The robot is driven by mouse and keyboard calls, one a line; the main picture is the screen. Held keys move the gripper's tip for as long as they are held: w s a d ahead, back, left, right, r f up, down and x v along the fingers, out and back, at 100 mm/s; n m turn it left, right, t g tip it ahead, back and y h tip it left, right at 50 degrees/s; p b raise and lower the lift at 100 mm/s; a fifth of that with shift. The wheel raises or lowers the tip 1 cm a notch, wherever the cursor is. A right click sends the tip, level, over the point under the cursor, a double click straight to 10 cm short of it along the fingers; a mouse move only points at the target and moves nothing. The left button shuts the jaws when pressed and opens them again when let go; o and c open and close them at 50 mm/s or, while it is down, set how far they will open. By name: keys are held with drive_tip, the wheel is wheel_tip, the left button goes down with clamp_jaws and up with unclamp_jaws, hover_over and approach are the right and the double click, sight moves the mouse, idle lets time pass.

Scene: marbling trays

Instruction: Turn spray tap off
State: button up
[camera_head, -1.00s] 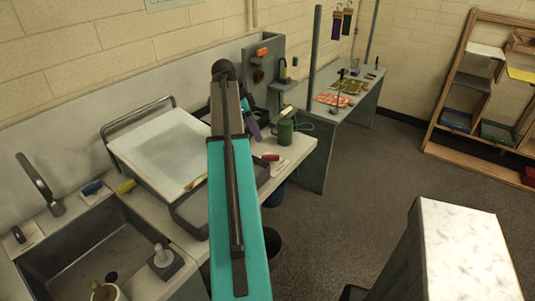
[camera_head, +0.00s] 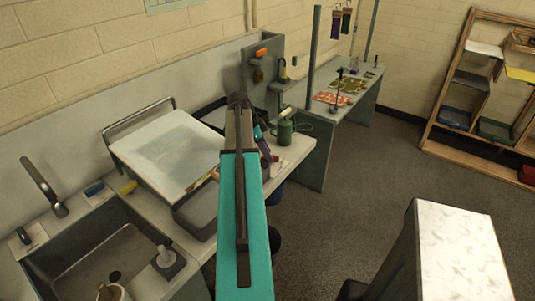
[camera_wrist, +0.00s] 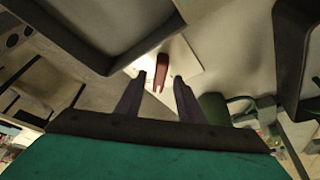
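A small red lever (camera_head: 274,158) stands on a white plate at the front edge of the counter, right of the grey tray. It looks like the spray tap's handle, but no label is readable. In the wrist view the red lever (camera_wrist: 162,68) sits upright in the picture on its white plate (camera_wrist: 184,62). My gripper (camera_wrist: 160,92) is open, with its two dark fingers apart and the lever's near end between them in the picture. I cannot tell whether they touch it. In the head view my arm partly hides the gripper, and a purple finger (camera_head: 265,150) shows close to the lever.
The grey tray (camera_head: 187,226) and a white-surfaced tray (camera_head: 140,150) lie to the left. A sink (camera_head: 75,262) with a faucet (camera_head: 42,186) is at far left.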

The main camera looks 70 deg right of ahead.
drive_tip(key=shift+x, duration=0.75)
clamp_jaws()
drive_tip(key=shift+a+f+n, duration=0.1)
drive_tip(key=shift+n, duration=0.4)
drive_tip(key=n+b, duration=0.1)
drive_tip(key=n, duration=0.1)
drive_tip(key=n+t+h+b, duration=0.1)
drive_tip(key=n, duration=0.1)
drive_tip(key=shift+s+a, duration=0.1)
drive_tip(key=shift+s, duration=0.1)
drive_tip(key=shift+n+t+h+b, duration=0.55)
drive_tip(key=shift+n+t, duration=0.25)
drive_tip(key=shift+n, duration=1.2)
